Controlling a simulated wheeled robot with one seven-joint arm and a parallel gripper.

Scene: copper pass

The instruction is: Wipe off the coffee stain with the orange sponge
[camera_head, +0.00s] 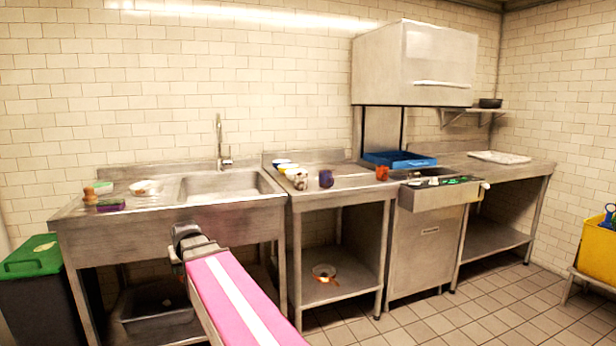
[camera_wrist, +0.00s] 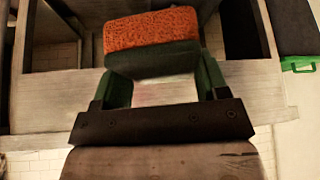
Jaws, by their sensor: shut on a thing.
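The orange sponge (camera_wrist: 151,29), orange on one face and dark green on the other, shows in the wrist view. My gripper (camera_wrist: 157,72) is shut on it, with one finger at each side of the dark green part. In the head view my gripper (camera_head: 188,236) is in front of the sink unit, near its front edge. The sponge cannot be made out there, as my wrist is in the way. I cannot make out the coffee stain in either view.
The sink (camera_head: 226,184) has a tall tap (camera_head: 221,145). A white bowl (camera_head: 146,187) and a purple block (camera_head: 110,205) are on the left drainboard. A purple cup (camera_head: 326,179) and an orange cup (camera_head: 382,173) stand right of the sink. A green bin (camera_head: 32,257) stands left.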

